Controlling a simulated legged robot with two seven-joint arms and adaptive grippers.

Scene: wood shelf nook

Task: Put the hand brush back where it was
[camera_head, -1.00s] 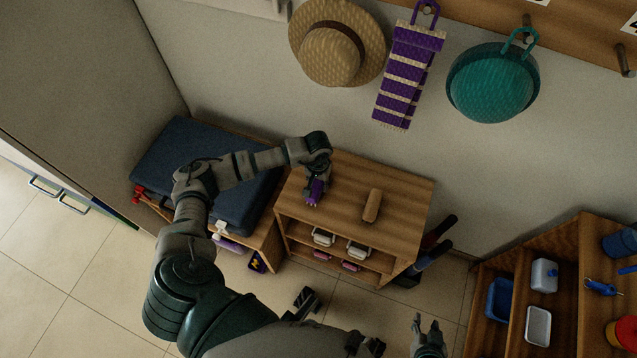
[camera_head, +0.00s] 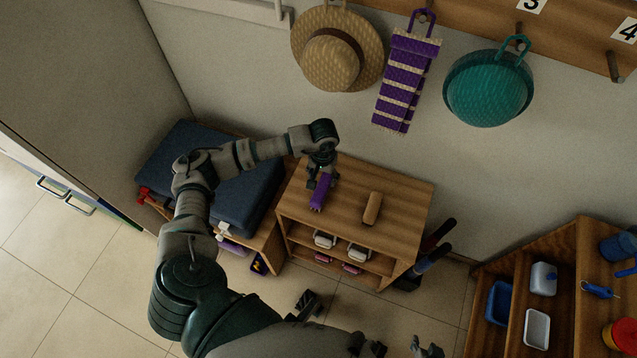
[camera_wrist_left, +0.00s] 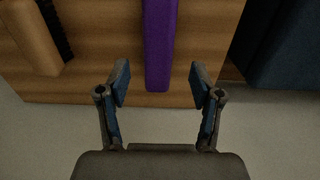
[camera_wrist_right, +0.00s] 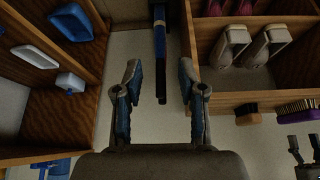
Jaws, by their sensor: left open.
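A purple brush (camera_head: 320,192) lies on the top of the low wooden cabinet, near its left side. It shows as a long purple bar in the left wrist view (camera_wrist_left: 159,45). A tan brush (camera_head: 372,208) with black bristles lies apart from it, to its right; it is also in the left wrist view (camera_wrist_left: 32,38). My left gripper (camera_head: 320,180) is at the back end of the purple brush. In its wrist view its open fingers (camera_wrist_left: 160,84) are apart, with the purple end between and beyond them. My right gripper (camera_wrist_right: 161,90) is open and empty, away from both brushes.
The cabinet (camera_head: 345,172) holds pale shoes (camera_head: 358,250) on its shelf. A blue cushion (camera_head: 245,205) is on the bench at left. A stepped shelf (camera_head: 560,290) with containers stands at right. A hat, purple hanging and teal bag hang above. The cabinet's right top is clear.

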